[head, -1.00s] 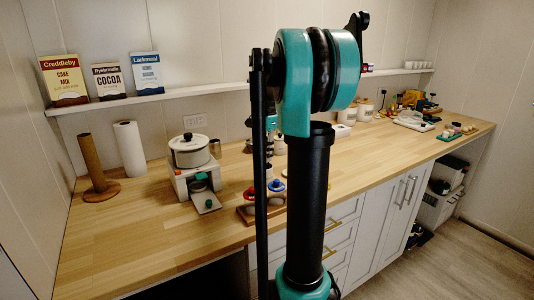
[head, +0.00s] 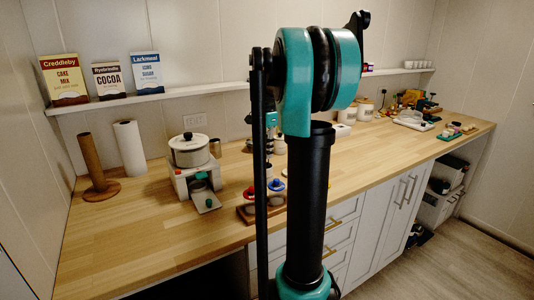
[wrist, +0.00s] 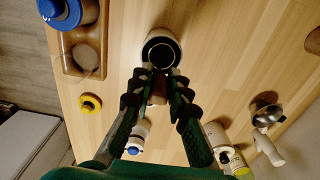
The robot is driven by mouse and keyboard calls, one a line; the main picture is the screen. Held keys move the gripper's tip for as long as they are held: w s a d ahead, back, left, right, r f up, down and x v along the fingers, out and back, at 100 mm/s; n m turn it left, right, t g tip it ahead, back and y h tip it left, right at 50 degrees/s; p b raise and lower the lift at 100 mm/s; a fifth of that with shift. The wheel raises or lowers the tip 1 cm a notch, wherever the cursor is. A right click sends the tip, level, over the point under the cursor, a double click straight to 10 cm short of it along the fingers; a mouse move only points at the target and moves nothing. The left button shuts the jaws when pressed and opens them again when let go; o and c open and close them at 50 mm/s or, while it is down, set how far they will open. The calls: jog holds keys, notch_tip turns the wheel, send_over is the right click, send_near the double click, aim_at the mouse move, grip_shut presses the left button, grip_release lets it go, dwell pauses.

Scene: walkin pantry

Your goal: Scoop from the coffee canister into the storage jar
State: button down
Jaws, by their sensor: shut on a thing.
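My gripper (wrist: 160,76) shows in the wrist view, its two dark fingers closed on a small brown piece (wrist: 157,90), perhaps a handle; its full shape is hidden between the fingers. Just beyond the fingertips is a round, pale-rimmed vessel (wrist: 162,50) with a dark inside, seen from above. I cannot tell whether it is the coffee canister, the storage jar or a scoop bowl. A metal cup with a pale handle (wrist: 267,146) lies to the right. In the head view my arm hides the gripper and what it holds.
A wooden holder (wrist: 68,62) with a blue-topped item stands upper left in the wrist view, near a yellow ring (wrist: 90,104). A blue-topped container (wrist: 138,138) stands below. The head view shows a white pot (head: 190,150) and paper roll (head: 130,148); the counter's left front is clear.

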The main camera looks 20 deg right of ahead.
jog(key=shift+r, duration=2.75)
